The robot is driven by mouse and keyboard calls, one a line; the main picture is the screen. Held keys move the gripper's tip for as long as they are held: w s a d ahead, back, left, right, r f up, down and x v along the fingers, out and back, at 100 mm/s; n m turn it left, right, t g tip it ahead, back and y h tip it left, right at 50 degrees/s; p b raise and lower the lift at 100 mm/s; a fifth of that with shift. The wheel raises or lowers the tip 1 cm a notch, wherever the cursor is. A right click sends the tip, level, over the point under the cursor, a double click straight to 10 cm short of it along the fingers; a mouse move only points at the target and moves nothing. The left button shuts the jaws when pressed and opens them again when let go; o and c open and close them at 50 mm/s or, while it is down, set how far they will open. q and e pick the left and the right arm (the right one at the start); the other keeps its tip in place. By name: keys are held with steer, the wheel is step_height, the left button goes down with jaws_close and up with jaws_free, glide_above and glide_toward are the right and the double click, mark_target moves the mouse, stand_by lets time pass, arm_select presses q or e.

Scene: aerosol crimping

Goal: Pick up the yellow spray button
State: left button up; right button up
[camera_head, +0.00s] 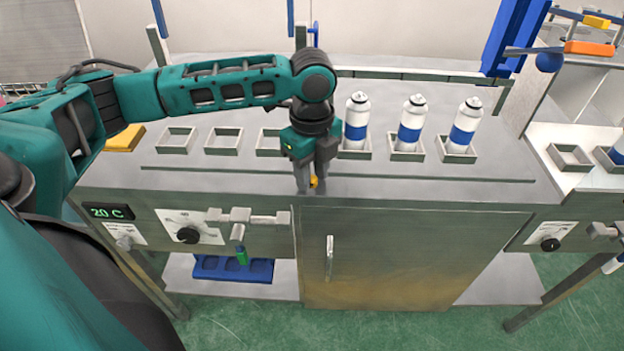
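The yellow spray button (314,182) is a tiny yellow spot near the front edge of the steel worktop. It shows between the fingertips of my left gripper (311,184), which points down in front of the row of holders. The fingers hide part of the button. The gap between them is narrow, and I cannot tell whether they press on the button or only stand around it. I also cannot tell whether it touches the worktop. My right gripper is out of view.
Three white-and-blue cans (357,121) stand upright in square holders right of my gripper. Empty holders (222,141) and a yellow block (125,138) are to the left. A low ridge (430,177) crosses the worktop (240,182). A blue tray (232,269) lies on the lower shelf.

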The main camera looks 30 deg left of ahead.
arm_select(q)
steer(key=shift+c, duration=0.4)
jaws_close()
